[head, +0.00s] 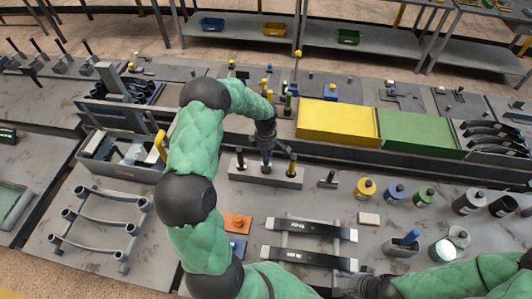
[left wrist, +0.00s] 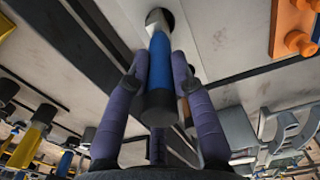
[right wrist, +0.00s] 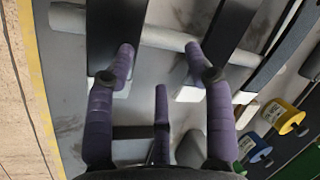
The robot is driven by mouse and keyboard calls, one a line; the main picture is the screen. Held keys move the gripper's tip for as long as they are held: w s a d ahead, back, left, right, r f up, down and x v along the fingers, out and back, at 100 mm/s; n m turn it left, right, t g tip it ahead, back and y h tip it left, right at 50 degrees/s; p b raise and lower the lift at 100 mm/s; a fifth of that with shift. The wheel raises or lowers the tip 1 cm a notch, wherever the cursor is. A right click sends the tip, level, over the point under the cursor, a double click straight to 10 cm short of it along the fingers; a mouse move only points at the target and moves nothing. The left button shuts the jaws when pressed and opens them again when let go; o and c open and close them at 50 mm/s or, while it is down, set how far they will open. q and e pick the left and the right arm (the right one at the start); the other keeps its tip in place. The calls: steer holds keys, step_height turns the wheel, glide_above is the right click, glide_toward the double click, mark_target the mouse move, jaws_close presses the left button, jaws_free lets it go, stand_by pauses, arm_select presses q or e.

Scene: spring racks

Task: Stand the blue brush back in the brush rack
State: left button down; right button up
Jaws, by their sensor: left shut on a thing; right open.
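The blue brush (head: 267,156) is in my left gripper (head: 266,146), upright over the middle of the grey brush rack (head: 265,177). In the left wrist view the fingers close around the blue handle (left wrist: 160,65), and its pale lower end meets a dark round hole (left wrist: 160,17). I cannot tell how deep it sits.
Yellow (head: 338,119) and green (head: 420,134) boxes stand behind the rack to the right. A frame with dark leaf springs (head: 310,229) lies in front. Several coloured spools (head: 365,188) stand at right. A grey tray (head: 122,165) is left of my left arm.

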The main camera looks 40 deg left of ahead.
arm_select(q)
steer(key=shift+f+b, duration=0.5)
arm_select(e)
steer(key=shift+s+f, duration=0.1)
steer(key=shift+f, duration=0.5)
arm_select(q)
steer(key=shift+f, duration=0.25)
arm_select(e)
steer(key=shift+f, duration=0.2)
arm_select(q)
steer(key=shift+f+b, duration=0.9)
steer(key=shift+b, duration=0.2)
arm_select(e)
steer(key=shift+f, duration=0.9)
